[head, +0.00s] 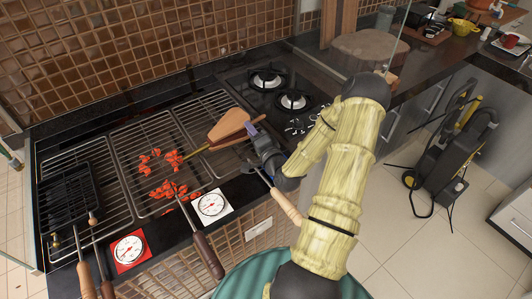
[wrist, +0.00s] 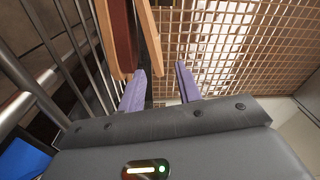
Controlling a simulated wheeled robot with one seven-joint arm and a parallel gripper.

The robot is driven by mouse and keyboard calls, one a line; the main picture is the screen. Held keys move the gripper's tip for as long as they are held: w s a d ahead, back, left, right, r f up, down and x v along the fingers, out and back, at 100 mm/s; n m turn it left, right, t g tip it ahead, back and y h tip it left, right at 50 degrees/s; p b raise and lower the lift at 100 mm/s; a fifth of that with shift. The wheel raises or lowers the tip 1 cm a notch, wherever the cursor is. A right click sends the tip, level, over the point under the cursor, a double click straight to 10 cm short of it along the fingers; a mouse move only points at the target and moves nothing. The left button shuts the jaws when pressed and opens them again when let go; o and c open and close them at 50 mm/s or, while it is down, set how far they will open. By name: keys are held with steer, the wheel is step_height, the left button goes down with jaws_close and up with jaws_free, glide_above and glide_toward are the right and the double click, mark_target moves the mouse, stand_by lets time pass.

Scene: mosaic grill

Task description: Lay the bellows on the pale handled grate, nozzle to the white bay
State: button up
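The bellows (head: 228,125) has orange-brown boards and a long yellowish nozzle pointing lower left over the right-hand grill grate (head: 207,108). In the wrist view, the bellows' wooden board edge (wrist: 149,38) and dark red side show at the top. My gripper (head: 252,128) is beside the bellows' right end, with purple fingers. In the wrist view my gripper (wrist: 160,85) is open, with tile visible between its fingers. A pale wooden handle (head: 288,206) extends over the front edge below it; which grate it belongs to is unclear. A white-backed dial (head: 212,204) marks the right front bay.
A black basket grate (head: 68,195) is at left. Gas burners (head: 266,80) stand at the back right.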

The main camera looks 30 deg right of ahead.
steer(key=s, duration=0.8)
steer(key=shift+a, duration=0.15)
steer(key=shift+s+f+p, duration=0.15)
steer(key=shift+s+p, duration=0.35)
steer(key=shift+s, duration=0.1)
